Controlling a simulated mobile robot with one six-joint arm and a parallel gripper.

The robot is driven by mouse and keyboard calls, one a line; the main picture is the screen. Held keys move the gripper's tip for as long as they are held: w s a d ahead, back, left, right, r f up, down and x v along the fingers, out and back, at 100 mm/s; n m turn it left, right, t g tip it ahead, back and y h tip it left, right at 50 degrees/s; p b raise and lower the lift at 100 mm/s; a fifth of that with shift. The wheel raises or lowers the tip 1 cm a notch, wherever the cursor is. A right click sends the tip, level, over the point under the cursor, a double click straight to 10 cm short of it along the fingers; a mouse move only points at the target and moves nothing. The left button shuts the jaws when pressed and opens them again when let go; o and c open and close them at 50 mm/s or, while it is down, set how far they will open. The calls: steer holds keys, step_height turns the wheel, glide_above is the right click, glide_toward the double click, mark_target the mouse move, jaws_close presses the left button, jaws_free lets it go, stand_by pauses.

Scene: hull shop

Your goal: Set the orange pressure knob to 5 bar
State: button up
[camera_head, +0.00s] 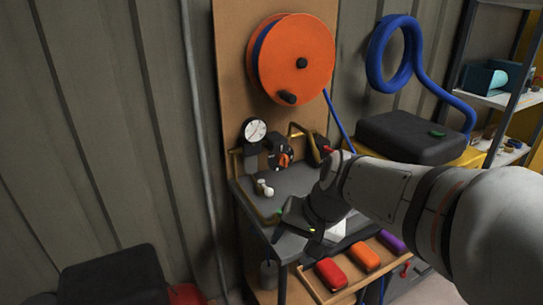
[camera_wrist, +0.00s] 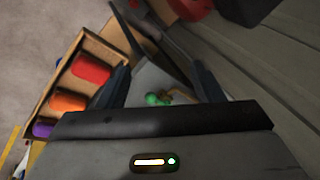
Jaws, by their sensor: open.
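The orange pressure knob (camera_head: 284,158) sits on a dark regulator body at the back of the small grey-topped bench. A round white gauge (camera_head: 256,130) stands just left of it; its needle and figures are too small to read. My gripper (camera_head: 284,221) is over the bench's front part, lower in the picture than the knob and apart from it. In the wrist view my gripper (camera_wrist: 163,76) shows its two fingers spread, with nothing held between them. A small green-ended fitting (camera_wrist: 155,98) shows between the fingers. The knob is not clearly visible in the wrist view.
A wooden tray with red (camera_head: 331,273), orange (camera_head: 366,257) and purple blocks lies low in front. Brass pipe and a white-tipped fitting (camera_head: 265,188) stand on the bench left of my gripper. An orange hose reel (camera_head: 297,58) hangs above. A black case (camera_head: 405,137) is behind my arm.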

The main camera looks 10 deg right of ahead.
mark_target(284, 161)
steer(key=w+f+m+t+y+b, duration=0.2)
steer(key=w+b, duration=0.3)
steer(key=w, duration=0.4)
steer(key=w+f+m+t+y+b, duration=0.2)
steer(key=w+m+b, duration=0.3)
steer(key=w, duration=0.4)
steer(key=w+d+f+m+t+y+b, duration=0.1)
steer(key=w+f+m+t+y+b, duration=0.1)
steer(key=w, duration=0.8)
steer(key=shift+f+m+t+b, duration=0.7)
steer(key=shift+m+b, duration=0.5)
steer(key=shift+b, duration=0.4)
steer(key=w+d+f+m+t+h+b, duration=0.1)
steer(key=w+d+f+m+t+b, duration=0.1)
steer(key=w+d+m+t+b, duration=0.55)
steer(key=w+a, duration=0.1)
steer(key=w, duration=0.2)
steer(key=w+a+g+p, duration=0.1)
steer(key=w, duration=0.2)
steer(key=w+a+n+g, duration=0.1)
steer(key=w, duration=0.2)
steer(key=shift+w+p, duration=0.3)
steer(key=shift+p, duration=0.05)
steer(key=shift+c, duration=0.6)
